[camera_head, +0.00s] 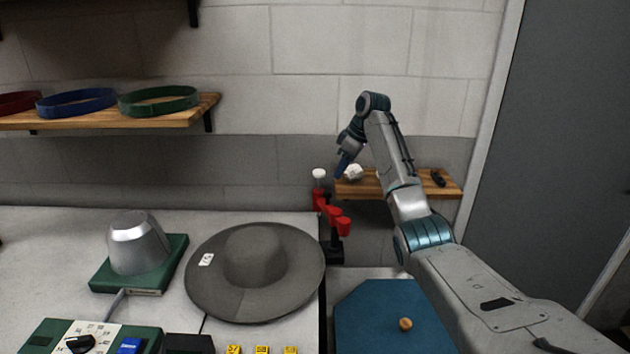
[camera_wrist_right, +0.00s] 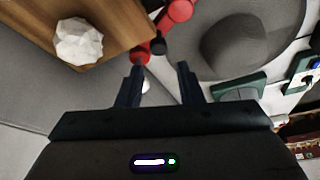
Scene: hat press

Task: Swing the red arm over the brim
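The red arm (camera_head: 334,215) is a jointed red lever on a black post at the right edge of the white table, with a white knob at its upper end. It also shows at the top of the right wrist view (camera_wrist_right: 178,14). The grey wide-brimmed hat (camera_head: 255,268) lies left of it; the red arm stands beside the brim, not over it. My right gripper (camera_head: 342,166) points down just right of the white knob. In the right wrist view its two fingers (camera_wrist_right: 160,70) are apart, with the knob partly hidden near one finger. My left gripper is not in view.
A small wooden shelf (camera_head: 370,188) behind the right gripper holds a white faceted lump (camera_head: 353,172). A grey metal iron (camera_head: 138,243) sits on a green base left of the hat. A blue mat (camera_head: 375,325) lies right of the table.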

